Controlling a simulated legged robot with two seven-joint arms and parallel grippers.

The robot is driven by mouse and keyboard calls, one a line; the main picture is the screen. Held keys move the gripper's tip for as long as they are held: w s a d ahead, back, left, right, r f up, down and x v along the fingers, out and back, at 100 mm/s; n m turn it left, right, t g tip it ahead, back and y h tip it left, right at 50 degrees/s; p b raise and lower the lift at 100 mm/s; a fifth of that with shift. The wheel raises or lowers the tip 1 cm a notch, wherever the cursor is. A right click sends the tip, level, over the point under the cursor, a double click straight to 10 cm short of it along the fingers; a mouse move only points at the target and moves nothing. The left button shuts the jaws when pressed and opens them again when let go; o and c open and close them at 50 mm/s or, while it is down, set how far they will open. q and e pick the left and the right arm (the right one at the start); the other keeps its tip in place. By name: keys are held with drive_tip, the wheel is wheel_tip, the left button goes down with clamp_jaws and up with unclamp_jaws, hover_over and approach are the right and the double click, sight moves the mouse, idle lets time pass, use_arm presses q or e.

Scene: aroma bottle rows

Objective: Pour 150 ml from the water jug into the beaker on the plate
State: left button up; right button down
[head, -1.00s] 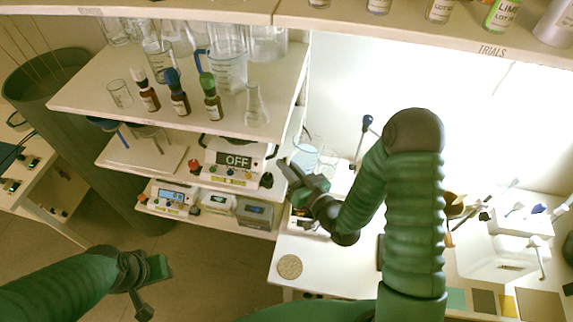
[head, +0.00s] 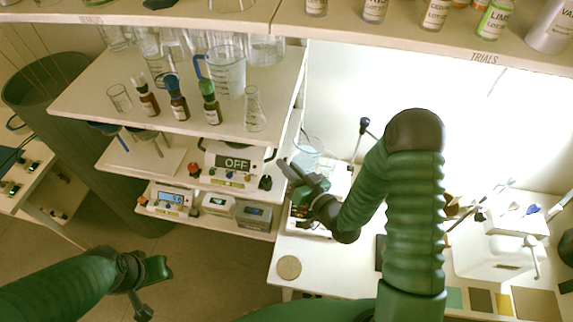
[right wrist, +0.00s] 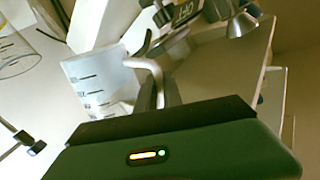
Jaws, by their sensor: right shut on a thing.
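My right gripper (head: 290,172) is above the front left part of the bench. In the right wrist view it is shut on the pale curved handle (right wrist: 152,72) of the water jug (right wrist: 92,82), a clear vessel with dark graduation marks that appears tilted. A clear graduated beaker (right wrist: 14,55) shows at the left edge of that view, apart from the jug. In the head view, clear glass (head: 312,152) shows just beyond the gripper; jug and beaker are hard to separate there. The plate under the beaker is not clearly visible. My left gripper (head: 150,285) hangs low, away from the bench.
A shelf unit (head: 100,85) at left carries glassware, dropper bottles (head: 178,98) and a device reading OFF (head: 237,163). A knobbed rod (head: 362,130) stands behind the gripper. A white container (head: 490,258) is at right. A round cork mat (head: 289,267) lies near the front edge.

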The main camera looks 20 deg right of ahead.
sight(300, 158)
drive_tip(key=shift+w+d+r+m+p, duration=0.35)
drive_tip(key=shift+d+m+p, duration=0.25)
drive_tip(key=shift+p, duration=0.3)
idle(0.4)
drive_tip(key=shift+w+d+f+m+g+p, duration=0.15)
drive_tip(key=shift+w+d+f+m+p, duration=0.1)
drive_tip(key=shift+d+m, duration=0.2)
drive_tip(key=shift+w+d+f+m+g+p, duration=0.15)
drive_tip(key=shift+d+f+m, duration=0.1)
drive_tip(key=shift+d+m, duration=0.15)
idle(0.6)
drive_tip(key=shift+w+d+r+m+y+p, duration=0.15)
drive_tip(key=shift+d+r+m+p, duration=0.1)
drive_tip(key=shift+d+m+p, duration=0.3)
drive_tip(key=shift+w+d+r+m+y+p, duration=0.2)
drive_tip(key=shift+m+p, duration=0.1)
drive_tip(key=shift+p, duration=0.35)
idle(0.4)
drive_tip(key=shift+s+a+f+b, duration=0.15)
drive_tip(key=shift+f+b, duration=0.2)
drive_tip(key=shift+b, duration=0.15)
drive_tip(key=shift+r, duration=0.1)
drive_tip(key=shift+w+d+r+m+g+p, duration=0.2)
drive_tip(key=shift+d+r+m+g+p, duration=0.15)
drive_tip(key=shift+r+p, duration=0.45)
idle(2.2)
